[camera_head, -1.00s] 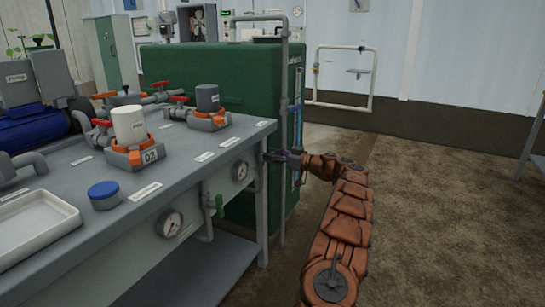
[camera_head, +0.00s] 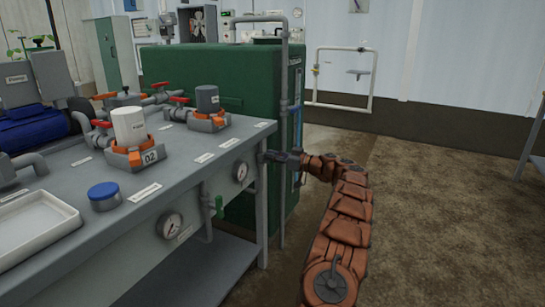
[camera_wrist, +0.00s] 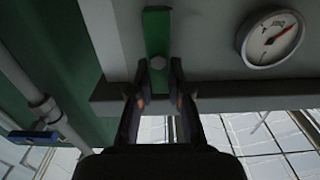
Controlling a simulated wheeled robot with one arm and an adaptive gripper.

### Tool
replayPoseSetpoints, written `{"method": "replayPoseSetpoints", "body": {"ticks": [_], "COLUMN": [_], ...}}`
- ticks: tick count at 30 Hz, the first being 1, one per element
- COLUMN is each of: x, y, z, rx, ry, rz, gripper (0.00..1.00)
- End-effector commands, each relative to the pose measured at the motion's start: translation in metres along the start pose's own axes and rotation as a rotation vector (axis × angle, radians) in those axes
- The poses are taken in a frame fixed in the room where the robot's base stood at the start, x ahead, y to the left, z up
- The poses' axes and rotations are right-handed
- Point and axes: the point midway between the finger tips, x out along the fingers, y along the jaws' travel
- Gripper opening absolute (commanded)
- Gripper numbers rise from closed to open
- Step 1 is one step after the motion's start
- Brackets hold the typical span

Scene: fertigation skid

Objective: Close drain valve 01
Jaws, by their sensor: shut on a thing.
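My gripper (camera_wrist: 159,100) is at the bench's front panel in the wrist view, its two fingers shut on a green valve handle (camera_wrist: 157,35). The handle stands upright, with a round grey knob between the fingertips. In the head view my gripper (camera_head: 268,157) is at the bench's right corner, and the handle it holds cannot be made out there. Another green handle (camera_head: 219,203) hangs upright on a grey pipe under the bench front, apart from my gripper. No label reading drain valve 01 is legible.
A pressure gauge (camera_wrist: 272,37) is close right of the held handle. A grey pipe (camera_wrist: 45,110) with a blue part runs at left. The bench (camera_head: 225,150) carries a white canister (camera_head: 129,124) and a tray. Open floor (camera_head: 440,200) lies to the right.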

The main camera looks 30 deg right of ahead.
Motion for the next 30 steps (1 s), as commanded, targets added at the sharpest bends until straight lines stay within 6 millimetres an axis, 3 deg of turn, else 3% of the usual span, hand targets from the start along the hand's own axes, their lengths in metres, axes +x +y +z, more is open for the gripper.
{"method": "replayPoseSetpoints", "body": {"ticks": [11, 30], "x": [0.001, -0.001], "y": [0.004, 0.019], "z": [0.0, 0.006], "rx": [0.142, 0.734], "ry": [-0.002, -0.001], "rz": [-0.001, 0.002], "gripper": [0.0, 0.0]}}
